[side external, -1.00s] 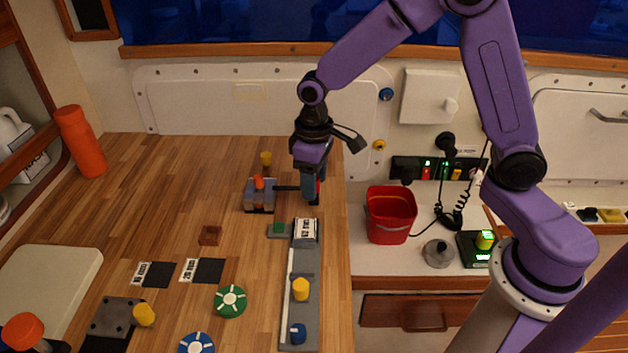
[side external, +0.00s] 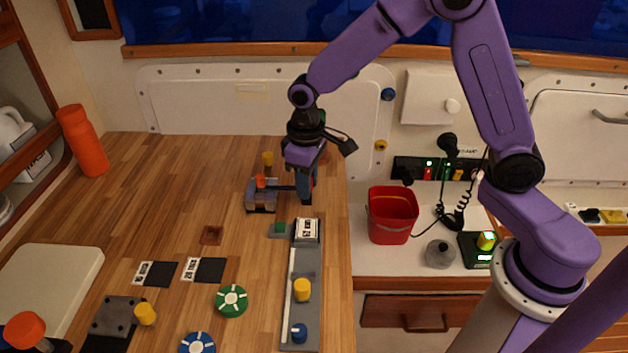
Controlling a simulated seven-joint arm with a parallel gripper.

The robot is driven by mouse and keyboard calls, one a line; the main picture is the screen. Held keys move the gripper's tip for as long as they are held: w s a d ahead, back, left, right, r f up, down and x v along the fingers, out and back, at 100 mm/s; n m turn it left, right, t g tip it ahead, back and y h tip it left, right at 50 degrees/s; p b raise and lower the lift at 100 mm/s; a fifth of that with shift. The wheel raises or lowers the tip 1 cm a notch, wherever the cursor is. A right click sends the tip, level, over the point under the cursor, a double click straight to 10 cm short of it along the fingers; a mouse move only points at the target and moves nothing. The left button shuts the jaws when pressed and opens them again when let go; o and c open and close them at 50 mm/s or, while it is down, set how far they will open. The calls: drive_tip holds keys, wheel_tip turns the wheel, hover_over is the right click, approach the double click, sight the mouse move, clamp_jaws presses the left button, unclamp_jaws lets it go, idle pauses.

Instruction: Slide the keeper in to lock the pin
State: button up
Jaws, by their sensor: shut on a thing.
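A grey-blue block (side external: 261,202) stands near the far right part of the wooden bench. An orange-topped pin (side external: 260,181) sits upright in it. My gripper (side external: 305,189) points down just right of the block, shut on the keeper (side external: 286,188). The keeper is a thin dark bar that reaches left from the fingers to the block's right side. Its held end is hidden by the fingers. I cannot tell how deep its tip sits in the block.
A grey rail (side external: 305,265) with a counter box (side external: 306,231) and yellow and blue knobs lies nearer along the right edge. A red bucket (side external: 392,214) is off the bench to the right. The bench left of the block is clear.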

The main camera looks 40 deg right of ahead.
drive_tip(key=shift+a, duration=0.1)
drive_tip(key=o, duration=1)
drive_tip(key=shift+c, duration=0.2)
wheel_tip(320, 180, up, 18)
drive_tip(key=shift+f, duration=0.25)
drive_tip(key=s+d+f+n, duration=0.2)
drive_tip(key=s+d+f, duration=0.1)
drive_tip(key=s, duration=0.6)
drive_tip(key=s+d+f+n, duration=0.2)
drive_tip(key=s+f, duration=0.1)
drive_tip(key=s, duration=0.6)
drive_tip(key=s+d+f+n, duration=0.3)
drive_tip(key=s+f, duration=0.1)
drive_tip(key=s, duration=0.5)
drive_tip(key=shift+d, duration=0.3)
